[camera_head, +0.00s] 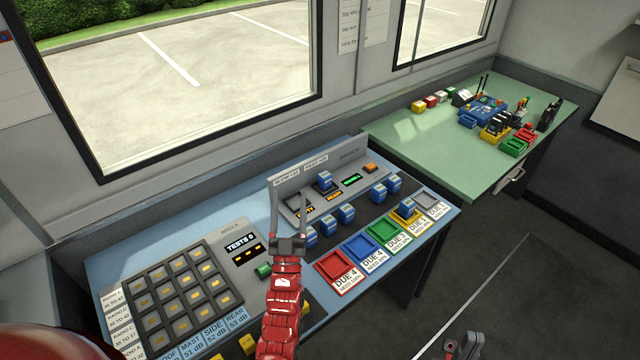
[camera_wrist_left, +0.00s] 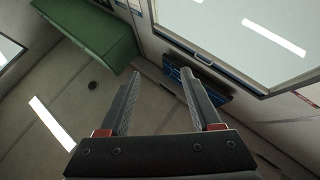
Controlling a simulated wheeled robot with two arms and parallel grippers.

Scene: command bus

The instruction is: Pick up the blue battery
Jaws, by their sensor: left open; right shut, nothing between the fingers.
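Several blue batteries stand on the light-blue console (camera_head: 200,225) in the head view. One blue battery (camera_head: 324,179) is at the grey raised panel. A row of batteries (camera_head: 346,213) stands in front of the panel, two more (camera_head: 378,192) stand to the right, and another (camera_head: 407,206) is at the yellow tray. My left gripper (camera_head: 287,192) is open and empty, in front of the panel's left end. Its fingers point up and it holds no battery. In the left wrist view its fingers (camera_wrist_left: 162,100) are spread with nothing between. My right gripper (camera_head: 463,345) is shut and empty at the bottom right.
A charging grid (camera_head: 165,295) fills the console's left part. Red (camera_head: 336,267), blue, green and yellow trays line its front right. A green bench (camera_head: 440,140) with a blue device (camera_head: 482,110) stands at right. The wrist view shows a green cabinet (camera_wrist_left: 88,32).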

